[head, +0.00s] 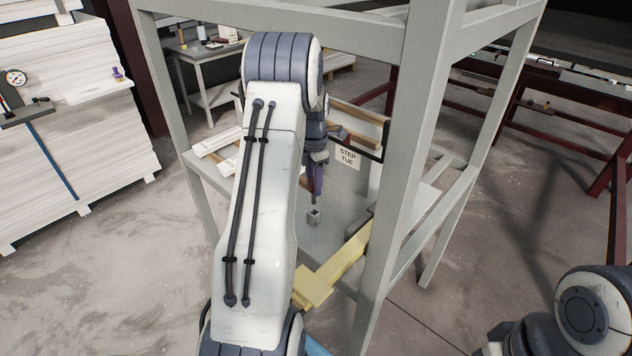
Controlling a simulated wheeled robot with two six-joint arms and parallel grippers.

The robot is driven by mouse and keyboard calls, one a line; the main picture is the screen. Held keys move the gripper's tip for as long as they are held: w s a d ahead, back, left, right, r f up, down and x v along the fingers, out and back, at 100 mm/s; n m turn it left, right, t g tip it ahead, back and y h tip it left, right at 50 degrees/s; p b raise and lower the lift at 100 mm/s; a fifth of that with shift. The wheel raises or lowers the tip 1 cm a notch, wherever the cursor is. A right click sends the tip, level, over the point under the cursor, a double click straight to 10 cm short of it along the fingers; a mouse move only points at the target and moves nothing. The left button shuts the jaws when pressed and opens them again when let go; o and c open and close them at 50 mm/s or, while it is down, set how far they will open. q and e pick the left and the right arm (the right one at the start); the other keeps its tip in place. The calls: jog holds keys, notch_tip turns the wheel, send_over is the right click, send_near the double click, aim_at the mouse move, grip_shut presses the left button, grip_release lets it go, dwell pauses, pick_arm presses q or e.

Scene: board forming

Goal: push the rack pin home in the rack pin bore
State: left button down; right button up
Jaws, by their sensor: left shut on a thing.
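My left gripper (316,184) points down inside the grey steel rack frame, partly hidden behind my left arm. It is shut on a slim upright piece, which I take to be the rack pin (315,204). Only its thin lower part shows, below the purplish part at the fingers. A small grey block (314,217) stands on the rack's lower plate right under the pin; it seems to hold the rack pin bore. The pin's lower end meets the block's top in the picture, but I cannot tell how deep it sits. My right gripper is out of view.
Grey rack posts (404,150) stand close around my left arm. A sign reading "STEP TUE" (348,158) hangs behind the gripper. A yellow bar (345,258) lies in front, to the right. White board stacks (75,110) stand at left. Open floor (110,270) lies at lower left.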

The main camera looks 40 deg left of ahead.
aim_at(314, 203)
pick_arm(q)
jog(key=shift+r, duration=0.1)
jog(key=shift+d, duration=0.1)
jog(key=shift+f+b, duration=1.6)
jog(key=shift+f, duration=1.75)
jog(key=c, duration=0.5)
grip_release()
jog(key=shift+r, duration=0.1)
